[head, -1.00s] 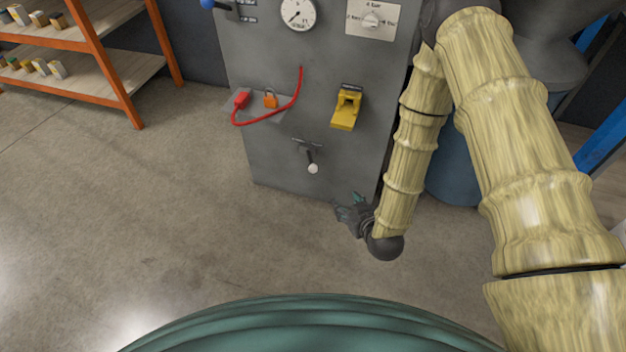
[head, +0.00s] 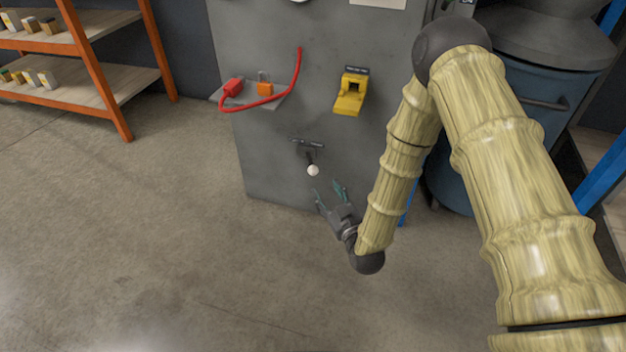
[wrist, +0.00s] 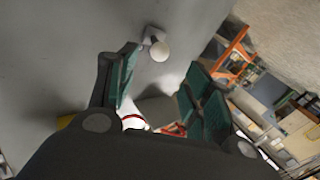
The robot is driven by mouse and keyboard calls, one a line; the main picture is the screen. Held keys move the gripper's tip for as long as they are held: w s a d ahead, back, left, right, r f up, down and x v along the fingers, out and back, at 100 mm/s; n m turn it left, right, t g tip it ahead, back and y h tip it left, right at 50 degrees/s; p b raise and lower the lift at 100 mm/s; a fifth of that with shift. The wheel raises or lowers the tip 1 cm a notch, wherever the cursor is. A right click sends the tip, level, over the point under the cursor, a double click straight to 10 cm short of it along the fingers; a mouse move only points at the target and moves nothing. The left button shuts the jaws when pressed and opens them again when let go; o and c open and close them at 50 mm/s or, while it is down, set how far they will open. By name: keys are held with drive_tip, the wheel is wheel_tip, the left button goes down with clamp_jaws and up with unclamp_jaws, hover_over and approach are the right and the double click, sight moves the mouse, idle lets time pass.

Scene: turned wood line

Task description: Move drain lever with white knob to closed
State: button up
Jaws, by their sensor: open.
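The drain lever with the white knob (head: 313,170) is low on the front of the grey cabinet, under a small dark label plate. Its short dark stem points down toward the knob. In the wrist view the white knob (wrist: 159,50) shows just beyond the fingertips, above the gap between them and nearer the left finger. My gripper (head: 330,192) is open and empty, just below and to the right of the knob in the head view, with its fingers pointing up toward it. I see no clear contact between fingers and knob. The label's lettering is too small to read.
An orange-framed rack (head: 85,55) stands at left. A blue drum (head: 540,110) stands at right. The floor in front is clear.

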sight(315, 174)
drive_tip(key=shift+b+x, duration=2.45)
drive_tip(key=shift+x, duration=3.1)
drive_tip(key=shift+r, duration=0.1)
clamp_jaws()
